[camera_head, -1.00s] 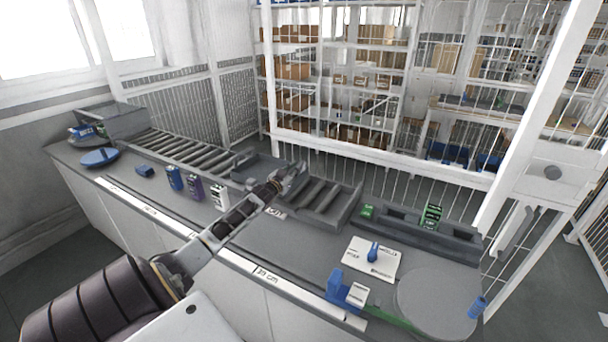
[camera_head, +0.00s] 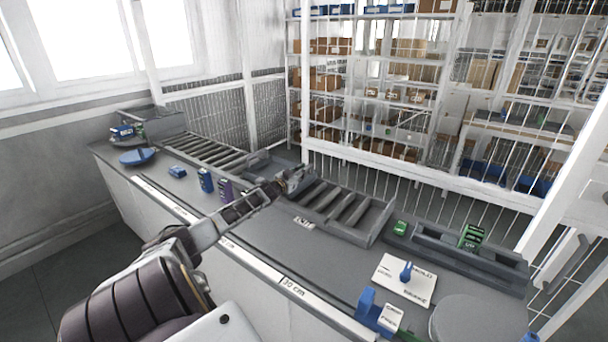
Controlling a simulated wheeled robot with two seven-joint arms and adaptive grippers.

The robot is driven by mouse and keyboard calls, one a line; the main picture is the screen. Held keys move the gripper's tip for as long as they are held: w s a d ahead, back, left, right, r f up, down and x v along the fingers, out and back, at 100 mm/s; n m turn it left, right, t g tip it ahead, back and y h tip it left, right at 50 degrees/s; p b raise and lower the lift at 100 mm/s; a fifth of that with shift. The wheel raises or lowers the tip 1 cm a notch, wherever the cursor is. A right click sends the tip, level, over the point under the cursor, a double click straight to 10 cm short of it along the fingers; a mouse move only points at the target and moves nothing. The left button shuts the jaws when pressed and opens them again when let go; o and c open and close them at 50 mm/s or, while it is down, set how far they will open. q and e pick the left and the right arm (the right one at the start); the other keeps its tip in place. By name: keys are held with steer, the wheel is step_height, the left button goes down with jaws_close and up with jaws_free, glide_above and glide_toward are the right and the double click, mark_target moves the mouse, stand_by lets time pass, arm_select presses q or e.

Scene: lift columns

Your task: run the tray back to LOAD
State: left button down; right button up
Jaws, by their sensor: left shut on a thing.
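The grey tray (camera_head: 258,162) sits on the roller conveyor (camera_head: 212,152) along the back of the counter. Bare rollers show on both sides of it. My left gripper (camera_head: 294,180) is at the tray's right end, shut on it; the fingers hide the exact contact. My left arm reaches in from the lower left, over the counter. No LOAD marking is readable; a small white label (camera_head: 304,222) in front of the conveyor is too small to read surely. My right gripper is not in view.
Blue (camera_head: 206,180) and purple (camera_head: 225,189) containers stand before the conveyor, near my arm. A grey box (camera_head: 160,122) stands at the conveyor's far left end. A white card (camera_head: 404,282) and a grey trough (camera_head: 480,262) lie right. Bare rollers (camera_head: 345,205) lie right of my gripper.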

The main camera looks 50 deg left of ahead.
arm_select(q)
steer(key=shift+r, duration=0.25)
steer(key=c, duration=1.4)
jaws_free()
steer(key=shift+s+d+f, duration=0.15)
steer(key=shift+s+d, duration=0.05)
steer(key=shift+s+f, duration=0.15)
steer(key=shift+s, duration=0.4)
steer(key=shift+v, duration=5.2)
